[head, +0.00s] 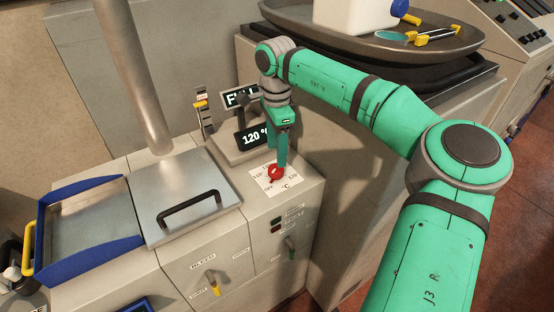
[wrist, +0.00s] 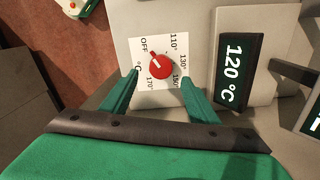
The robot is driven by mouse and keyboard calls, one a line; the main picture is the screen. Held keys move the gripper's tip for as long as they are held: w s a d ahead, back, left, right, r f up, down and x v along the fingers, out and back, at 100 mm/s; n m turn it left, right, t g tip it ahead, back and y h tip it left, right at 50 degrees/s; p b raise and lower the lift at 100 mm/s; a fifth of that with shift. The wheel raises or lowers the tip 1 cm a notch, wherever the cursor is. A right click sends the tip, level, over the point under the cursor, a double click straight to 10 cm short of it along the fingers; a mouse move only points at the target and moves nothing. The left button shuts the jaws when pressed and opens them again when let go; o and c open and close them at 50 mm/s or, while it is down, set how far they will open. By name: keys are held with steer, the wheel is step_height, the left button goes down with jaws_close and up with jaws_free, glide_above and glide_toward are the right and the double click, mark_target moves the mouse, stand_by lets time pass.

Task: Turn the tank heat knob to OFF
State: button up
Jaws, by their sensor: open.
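The red tank heat knob (head: 275,174) sits on a white dial plate on top of the grey cabinet. In the wrist view the knob (wrist: 160,66) is ringed by OFF, 110°, 130°, 150° and 170° labels on the dial plate (wrist: 135,52). A pale mark on the knob points up and left, toward the OFF label. My gripper (head: 281,164) points down over the knob in the head view. In the wrist view my gripper (wrist: 160,76) is open, with one green finger on each side of the knob. Both fingers look apart from it.
A display (head: 254,138) reading 120 °C stands just behind the dial. A steel lid with a black handle (head: 190,208) and a blue-edged tray (head: 92,228) lie to the left. A dark round pan (head: 350,40) stands on the counter behind my arm.

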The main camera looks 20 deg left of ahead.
step_height(320, 180, up, 5)
steer(key=shift+f, duration=0.15)
stand_by(0.5)
